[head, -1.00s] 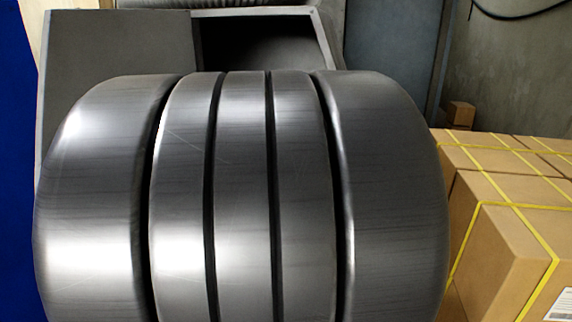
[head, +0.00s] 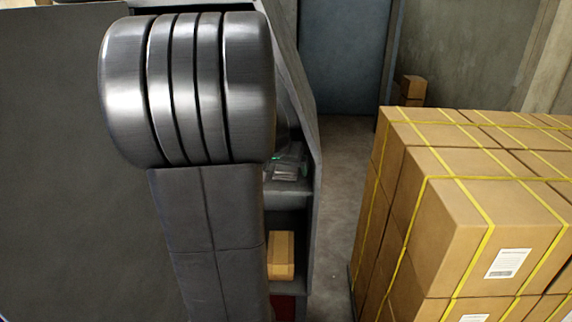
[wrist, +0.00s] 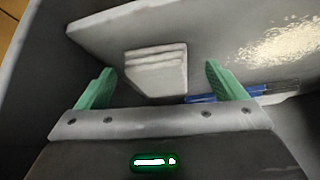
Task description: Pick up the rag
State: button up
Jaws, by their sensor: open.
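A pale grey-white folded stack, which looks like the rag (wrist: 155,75), lies on a grey surface in the wrist view. My gripper (wrist: 159,68) is open, with one green finger on each side of the rag and a gap to each. I cannot tell how far the rag is beyond the fingertips. In the head view, my arm hides part of the grey shelf unit (head: 314,165). Small grey and green shapes show on its upper shelf, too small to tell rag from gripper.
Blue and white items (wrist: 255,91) lie beside the right finger in the wrist view. In the head view a small brown box (head: 281,255) sits on a lower shelf. Strapped cartons (head: 480,190) stand at the right. Bare floor (head: 345,165) lies between them and the shelf unit.

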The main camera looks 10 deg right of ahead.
jog(key=shift+w+d+p, duration=0.2)
jog(key=shift+w+d, duration=0.1)
jog(key=shift+w, duration=0.35)
jog(key=shift+w+d+p, duration=0.2)
jog(key=shift+w+d, duration=0.1)
jog(key=shift+w, duration=0.3)
jog(key=shift+w+d+f, duration=0.2)
jog(key=shift+w+f, duration=0.15)
jog(key=shift+f, duration=0.2)
jog(key=c, duration=1.1)
